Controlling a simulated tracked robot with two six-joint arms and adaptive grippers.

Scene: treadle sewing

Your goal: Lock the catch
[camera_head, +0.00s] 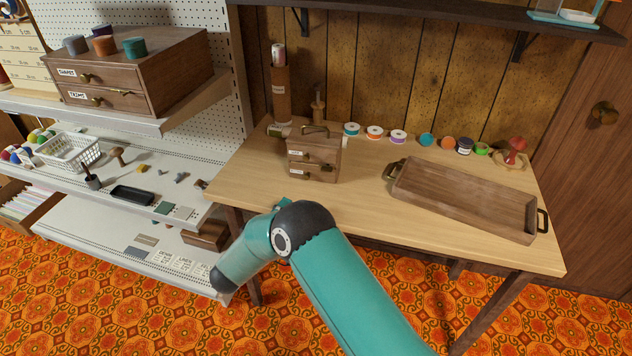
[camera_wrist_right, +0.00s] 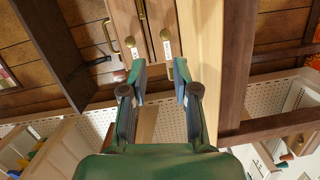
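A small wooden drawer chest (camera_head: 314,157) stands on the table, with a brass handle on top and two white-labelled drawers at the front. A small dark metal part, possibly the catch (camera_head: 327,168), shows at its front right; I cannot tell whether it is locked. In the right wrist view the chest (camera_wrist_right: 148,22) is at the top, with two brass knobs and two labels. My right gripper (camera_wrist_right: 160,68) is open and empty, its fingertips just short of the chest front. In the head view my teal arm hides most of that gripper. My left gripper is not in view.
A wooden tray (camera_head: 465,198) with dark handles lies on the table's right. Several thread spools and jars line the back. A tall wooden holder (camera_head: 281,96) stands behind the chest. A white shelf unit (camera_head: 150,150) is to the left. The table between chest and tray is clear.

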